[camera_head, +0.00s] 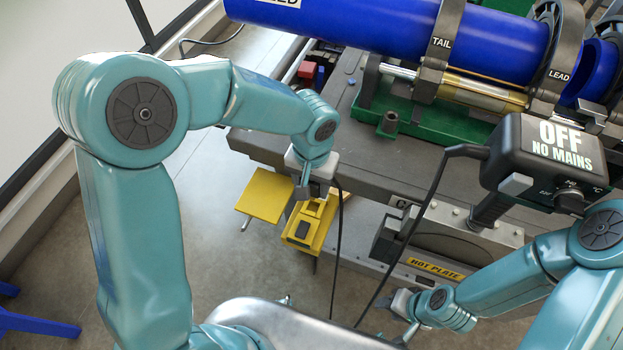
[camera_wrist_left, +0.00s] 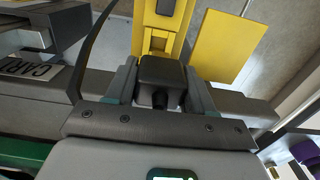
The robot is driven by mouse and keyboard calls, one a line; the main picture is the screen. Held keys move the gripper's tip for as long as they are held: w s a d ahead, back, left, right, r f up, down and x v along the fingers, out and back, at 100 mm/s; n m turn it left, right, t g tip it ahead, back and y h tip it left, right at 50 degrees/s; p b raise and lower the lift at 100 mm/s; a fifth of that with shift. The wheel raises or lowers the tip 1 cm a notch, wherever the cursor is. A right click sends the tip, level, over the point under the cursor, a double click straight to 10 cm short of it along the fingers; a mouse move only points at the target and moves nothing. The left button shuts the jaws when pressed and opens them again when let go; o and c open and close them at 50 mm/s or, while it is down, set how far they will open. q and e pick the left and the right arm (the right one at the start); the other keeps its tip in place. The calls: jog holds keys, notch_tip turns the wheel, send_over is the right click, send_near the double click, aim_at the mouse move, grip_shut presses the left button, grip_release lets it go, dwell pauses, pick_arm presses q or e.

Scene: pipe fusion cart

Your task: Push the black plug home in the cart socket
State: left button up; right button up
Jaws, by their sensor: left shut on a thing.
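My left gripper (camera_head: 308,190) is shut on the black plug (camera_wrist_left: 160,78), which sits between its two fingers in the left wrist view. The plug is mostly hidden by the gripper in the head view. The yellow cart socket (camera_head: 306,228) is just below the gripper tips, and it also shows in the left wrist view (camera_wrist_left: 160,30) straight ahead of the plug. The plug is lined up close to the socket's opening; I cannot tell how far in it is. My right gripper (camera_head: 401,303) is low at the right, its jaw state unclear.
A yellow flap (camera_head: 264,194) stands out left of the socket. A thin black cable (camera_head: 338,245) hangs right of it. The hot plate unit (camera_head: 437,268), the OFF / NO MAINS box (camera_head: 548,150) and the blue pipe (camera_head: 390,30) are to the right and above. Open floor lies left.

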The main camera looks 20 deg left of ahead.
pick_arm(q)
jog(key=shift+w+d, duration=0.1)
jog(key=shift+w, duration=0.15)
pick_arm(e)
jog(key=shift+w, duration=0.25)
pick_arm(q)
jog(key=shift+s, duration=0.1)
pick_arm(e)
jog(key=shift+f, duration=0.2)
pick_arm(q)
jog(key=b, duration=0.8)
send_over(313, 211)
jog(key=shift+f, duration=3.9)
pick_arm(e)
notch_tip(313, 211, down, 7)
jog(key=shift+f, duration=0.15)
pick_arm(q)
jog(key=shift+f, duration=0.3)
pick_arm(e)
jog(key=shift+f, duration=0.35)
pick_arm(q)
jog(key=o, duration=1.2)
jog(key=shift+c, duration=0.2)
